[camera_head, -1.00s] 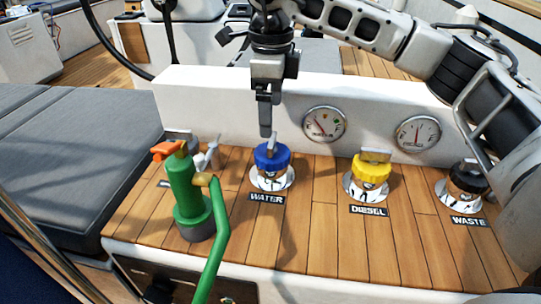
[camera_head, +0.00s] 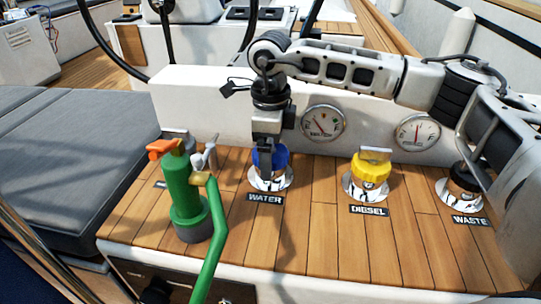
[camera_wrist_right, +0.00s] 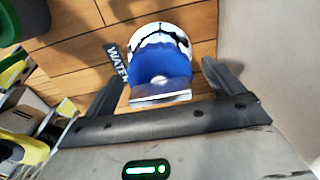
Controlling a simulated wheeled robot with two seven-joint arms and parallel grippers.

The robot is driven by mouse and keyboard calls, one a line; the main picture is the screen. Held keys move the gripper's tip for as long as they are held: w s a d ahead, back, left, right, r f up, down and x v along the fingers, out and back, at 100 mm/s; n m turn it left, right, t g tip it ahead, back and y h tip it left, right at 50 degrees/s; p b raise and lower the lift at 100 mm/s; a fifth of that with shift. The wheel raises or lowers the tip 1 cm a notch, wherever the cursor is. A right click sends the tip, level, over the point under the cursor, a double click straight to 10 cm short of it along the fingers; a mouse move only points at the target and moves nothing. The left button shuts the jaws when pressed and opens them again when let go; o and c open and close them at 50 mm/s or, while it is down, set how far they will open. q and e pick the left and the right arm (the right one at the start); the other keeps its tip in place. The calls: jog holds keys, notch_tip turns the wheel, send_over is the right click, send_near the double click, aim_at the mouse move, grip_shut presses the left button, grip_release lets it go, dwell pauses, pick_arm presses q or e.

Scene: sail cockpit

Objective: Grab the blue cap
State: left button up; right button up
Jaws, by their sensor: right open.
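The blue cap (camera_head: 281,158) sits on a chrome base (camera_head: 271,181) behind the WATER label. My right gripper (camera_head: 266,168) has come down over it from above and partly hides it in the head view. In the right wrist view the blue cap (camera_wrist_right: 158,86) and its flat metal handle (camera_wrist_right: 160,97) are between the two fingers of the right gripper (camera_wrist_right: 164,92). The fingers are apart, with gaps visible on both sides of the handle. My left gripper is not in view.
A green nozzle with an orange top (camera_head: 184,190) stands just left of the blue cap. A yellow cap (camera_head: 371,168) and a black cap (camera_head: 466,178) are to the right. A white wall with two gauges (camera_head: 323,123) rises close behind. Wooden deck in front is clear.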

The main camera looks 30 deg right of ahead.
jog(key=c, duration=1.2)
jog(key=shift+o, duration=0.2)
jog(key=shift+r, duration=0.1)
